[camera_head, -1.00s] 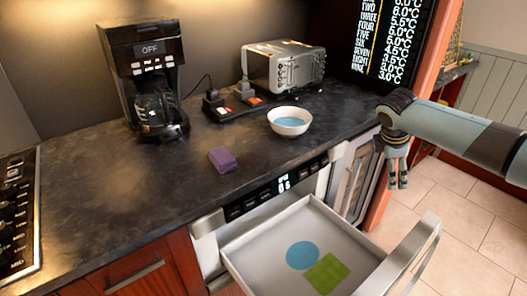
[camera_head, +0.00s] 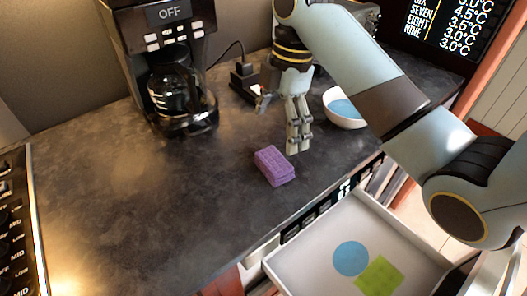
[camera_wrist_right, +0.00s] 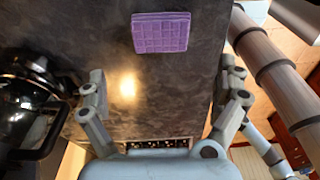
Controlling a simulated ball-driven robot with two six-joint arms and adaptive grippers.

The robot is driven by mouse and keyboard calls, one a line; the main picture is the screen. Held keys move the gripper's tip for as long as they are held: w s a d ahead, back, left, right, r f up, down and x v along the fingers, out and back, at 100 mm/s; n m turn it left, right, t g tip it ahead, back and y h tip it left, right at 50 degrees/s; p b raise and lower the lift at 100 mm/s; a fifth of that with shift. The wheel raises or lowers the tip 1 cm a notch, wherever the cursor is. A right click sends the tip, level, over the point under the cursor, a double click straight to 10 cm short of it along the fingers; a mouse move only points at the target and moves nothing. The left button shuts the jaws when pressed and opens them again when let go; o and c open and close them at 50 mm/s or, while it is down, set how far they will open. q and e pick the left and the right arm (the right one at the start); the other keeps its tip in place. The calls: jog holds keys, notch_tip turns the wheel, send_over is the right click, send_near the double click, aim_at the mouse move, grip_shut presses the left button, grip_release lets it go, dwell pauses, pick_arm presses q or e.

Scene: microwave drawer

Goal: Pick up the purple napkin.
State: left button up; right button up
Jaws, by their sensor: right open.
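The purple napkin (camera_head: 275,166) is a small folded block lying flat on the dark countertop, in front of the coffee maker and left of the white bowl. In the wrist view the napkin (camera_wrist_right: 161,32) lies near the top centre, ahead of the fingers and apart from them. My right gripper (camera_head: 295,150) hangs fingers down above the counter, just behind and right of the napkin. In the wrist view the right gripper (camera_wrist_right: 160,95) has its fingers spread wide with nothing between them. My left gripper is not in view.
A coffee maker (camera_head: 165,55) with a glass carafe stands at the back left. A white bowl (camera_head: 345,108) with a blue inside sits right of my gripper. An open drawer (camera_head: 310,255) holding a blue disc and a green square juts out below.

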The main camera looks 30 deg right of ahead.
aim_at(274, 160)
jog(key=f, duration=0.4)
jog(key=shift+s+a, duration=0.2)
jog(key=shift+a, duration=0.1)
jog(key=shift+f, duration=0.25)
notch_tip(274, 160, down, 5)
jog(key=shift+r+p, duration=0.2)
jog(key=shift+p, duration=0.35)
jog(key=shift+f, duration=0.3)
jog(key=shift+c, duration=0.4)
jog(key=c, duration=0.8)
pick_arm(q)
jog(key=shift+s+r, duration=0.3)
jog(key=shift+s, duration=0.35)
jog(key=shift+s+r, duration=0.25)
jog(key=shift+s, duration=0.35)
